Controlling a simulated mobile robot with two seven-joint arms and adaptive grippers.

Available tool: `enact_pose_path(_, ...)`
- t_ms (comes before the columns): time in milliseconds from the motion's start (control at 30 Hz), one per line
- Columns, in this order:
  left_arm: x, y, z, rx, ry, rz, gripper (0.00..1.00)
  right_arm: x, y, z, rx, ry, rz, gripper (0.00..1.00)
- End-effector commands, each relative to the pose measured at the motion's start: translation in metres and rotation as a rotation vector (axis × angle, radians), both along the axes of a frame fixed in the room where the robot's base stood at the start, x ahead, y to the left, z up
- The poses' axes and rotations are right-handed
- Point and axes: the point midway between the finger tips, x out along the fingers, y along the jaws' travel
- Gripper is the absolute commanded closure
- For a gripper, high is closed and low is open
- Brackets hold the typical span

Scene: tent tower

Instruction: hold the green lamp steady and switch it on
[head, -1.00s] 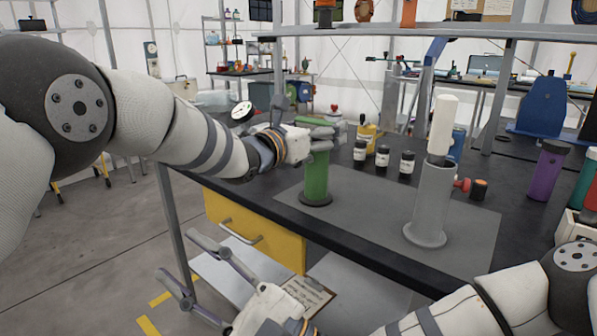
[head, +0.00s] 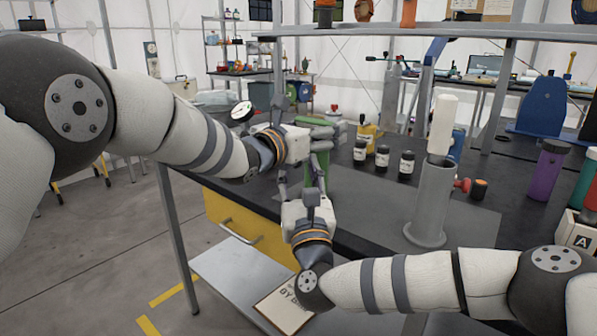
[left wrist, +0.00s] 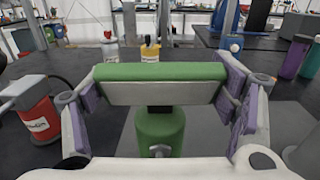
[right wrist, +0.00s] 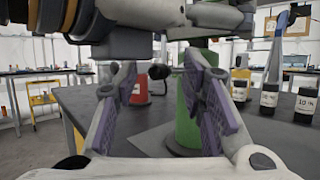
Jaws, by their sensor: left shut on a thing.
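The green lamp stands upright on the grey mat near the table's front edge, its body (head: 321,172) partly hidden by my grippers in the head view. In the left wrist view its green-topped head (left wrist: 160,72) sits between the purple pads of my left gripper (left wrist: 162,88), which is shut on it. A small metal part (left wrist: 159,151) shows on the body below. My right gripper (right wrist: 160,72) is open in front of the lamp. In the right wrist view the lamp body (right wrist: 187,112) shows behind the right finger, and a dark round knob (right wrist: 158,71) shows between the fingertips.
A grey cylinder with a white top (head: 432,205) stands right of the lamp. Several dark bottles (head: 382,157) and a yellow container (head: 367,135) stand behind. A purple cylinder (head: 549,170) is farther right. A yellow drawer (head: 250,235) is below the table's front edge.

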Motion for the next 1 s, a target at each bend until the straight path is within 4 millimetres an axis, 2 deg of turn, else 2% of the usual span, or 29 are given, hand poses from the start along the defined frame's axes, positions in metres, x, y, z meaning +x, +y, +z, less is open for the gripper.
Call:
enact_pose_path(267,0.000,0.000,0.000,0.001,0.000,0.000,0.63,0.002,0.001,0.001,0.000,0.001,0.002,0.63)
enact_pose_path(433,0.000,0.000,0.000,0.001,0.000,0.000,0.63,0.002,0.001,0.001,-0.001,0.000,0.002,1.00)
enact_pose_path(633,0.000,0.000,0.000,0.001,0.001,0.000,0.63,0.002,-0.002,0.001,-0.002,-0.001,0.026,1.00)
enact_pose_path(833,0.000,-0.001,0.000,0.001,0.001,-0.001,0.63,0.000,-0.016,0.002,-0.002,-0.005,0.264,1.00)
enact_pose_path(1000,0.000,-0.001,0.000,0.001,0.001,-0.001,0.63,-0.002,-0.019,0.001,-0.002,-0.001,0.367,1.00)
